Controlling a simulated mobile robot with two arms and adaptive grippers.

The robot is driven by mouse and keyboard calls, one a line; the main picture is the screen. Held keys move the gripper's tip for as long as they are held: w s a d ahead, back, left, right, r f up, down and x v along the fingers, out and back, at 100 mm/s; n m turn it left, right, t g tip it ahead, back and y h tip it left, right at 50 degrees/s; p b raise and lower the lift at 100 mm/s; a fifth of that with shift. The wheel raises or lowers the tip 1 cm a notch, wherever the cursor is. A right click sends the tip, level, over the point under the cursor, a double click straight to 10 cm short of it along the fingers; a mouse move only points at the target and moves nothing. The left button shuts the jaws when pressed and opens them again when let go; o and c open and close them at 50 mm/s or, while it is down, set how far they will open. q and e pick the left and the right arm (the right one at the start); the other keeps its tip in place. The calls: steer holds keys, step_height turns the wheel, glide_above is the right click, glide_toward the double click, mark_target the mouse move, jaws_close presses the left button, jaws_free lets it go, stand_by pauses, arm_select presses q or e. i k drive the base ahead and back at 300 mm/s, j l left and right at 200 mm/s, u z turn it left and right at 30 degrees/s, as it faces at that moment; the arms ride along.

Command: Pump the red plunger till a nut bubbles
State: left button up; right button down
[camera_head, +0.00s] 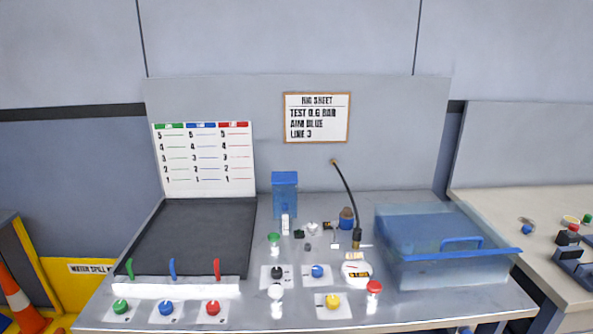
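A red-capped upright piece (374,288) with a pale body stands at the front right of the bench, left of the translucent blue tank (450,268); it looks like the red plunger. A red round knob (213,308) also sits on a white plate at the front left. Several small metallic and dark fittings (311,229) lie mid-bench, too small to tell which are nuts. No bubbles can be made out. Neither of my grippers is in view.
A round white gauge (356,270) sits beside the red cap, with a black hose (346,195) behind. Green-capped (273,240) and white-capped (275,292) pieces stand nearby. The rig sheet (317,118) reads "TEST 0.6 BAR, AIM BLUE, LINE 3".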

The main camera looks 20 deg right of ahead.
mark_target(374, 287)
steer(key=z, duration=1.1)
